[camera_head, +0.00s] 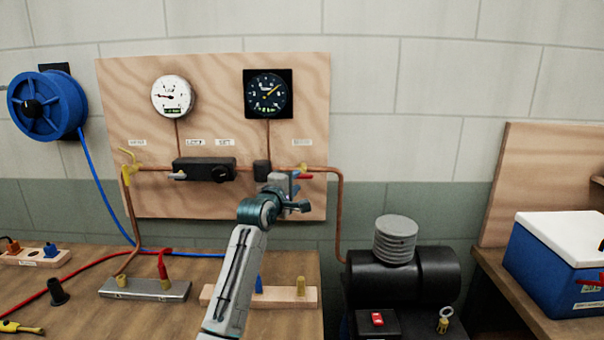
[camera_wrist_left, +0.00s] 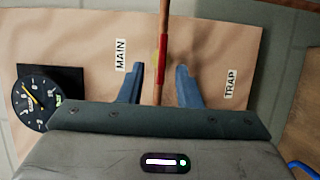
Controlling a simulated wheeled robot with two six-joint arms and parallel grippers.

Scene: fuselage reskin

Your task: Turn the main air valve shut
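The main air valve (camera_head: 302,168) sits on the copper pipe at the right part of the wooden board, below a small label. Its red lever (camera_head: 305,176) lies along the pipe. In the left wrist view, the red lever (camera_wrist_left: 162,55) shows between my fingertips, beside the MAIN label (camera_wrist_left: 121,55). My left gripper (camera_head: 294,183) is at the valve; it also shows in the left wrist view (camera_wrist_left: 161,68), open, with one finger on each side of the lever and gaps to both. The gripper hides part of the pipe in the head view. My right gripper is out of view.
A white gauge (camera_head: 172,96) and a black gauge (camera_head: 268,93) hang on the board, with a black regulator block (camera_head: 204,169) below. A TRAP label (camera_wrist_left: 231,88) is below the pipe. A black compressor (camera_head: 404,273) stands at lower right. A blue hose reel (camera_head: 46,105) hangs left.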

